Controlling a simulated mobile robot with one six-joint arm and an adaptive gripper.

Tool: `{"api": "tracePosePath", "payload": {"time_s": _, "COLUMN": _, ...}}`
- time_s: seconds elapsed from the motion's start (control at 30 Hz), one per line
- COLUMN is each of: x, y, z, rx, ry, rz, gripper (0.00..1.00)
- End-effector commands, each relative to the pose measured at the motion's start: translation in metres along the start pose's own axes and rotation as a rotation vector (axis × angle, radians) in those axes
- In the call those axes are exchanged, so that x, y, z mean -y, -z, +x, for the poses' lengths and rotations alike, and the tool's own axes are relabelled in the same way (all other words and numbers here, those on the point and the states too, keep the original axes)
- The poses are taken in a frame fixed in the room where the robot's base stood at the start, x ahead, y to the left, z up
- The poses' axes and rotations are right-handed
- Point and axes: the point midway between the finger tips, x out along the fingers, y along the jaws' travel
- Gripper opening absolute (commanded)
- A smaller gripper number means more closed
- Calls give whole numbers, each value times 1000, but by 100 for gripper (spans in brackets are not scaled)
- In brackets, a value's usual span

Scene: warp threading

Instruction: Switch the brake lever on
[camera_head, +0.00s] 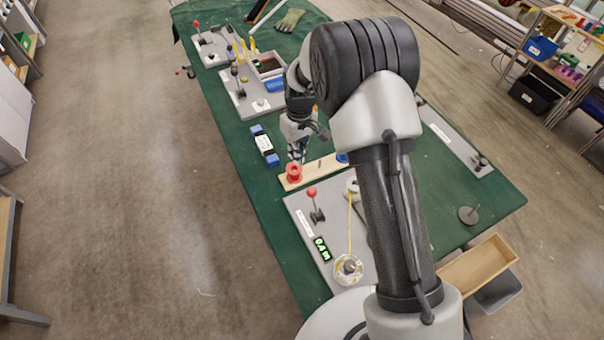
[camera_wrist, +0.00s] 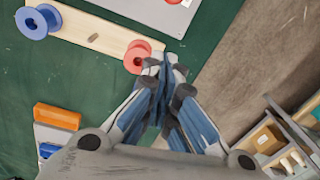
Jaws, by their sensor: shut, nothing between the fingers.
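A lever with a red ball knob (camera_head: 312,192) stands on a grey plate (camera_head: 301,217) near the front of the green table, beside a green-lit display (camera_head: 322,249). Another red-knobbed lever (camera_head: 196,25) stands on a far grey plate. I cannot read the labels, so I cannot tell which one is the brake lever. My gripper (camera_head: 297,157) is shut and empty, pointing down above the table near the red spool (camera_head: 294,173). In the wrist view, my fingertips (camera_wrist: 166,68) are together beside the red spool (camera_wrist: 137,57). A red knob (camera_wrist: 173,2) is cut off at the top edge there.
The red spool and a blue spool (camera_wrist: 38,22) sit on a wooden board (camera_wrist: 92,32) between my gripper and the near plate. A yellow strand (camera_head: 350,222) runs to a round reel (camera_head: 348,268). My arm hides the table's middle right.

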Motion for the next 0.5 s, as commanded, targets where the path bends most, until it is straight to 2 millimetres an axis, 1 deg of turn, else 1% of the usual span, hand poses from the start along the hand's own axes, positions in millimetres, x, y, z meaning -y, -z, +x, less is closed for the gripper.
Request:
{"api": "tracePosePath", "payload": {"time_s": 0.17, "x": 0, "y": -1, "z": 21, "rx": 5, "ry": 2, "rz": 0, "gripper": 0}}
{"api": "tracePosePath", "payload": {"time_s": 0.5, "x": 1, "y": -1, "z": 94, "rx": 4, "ry": 2, "rz": 1, "gripper": 0}}
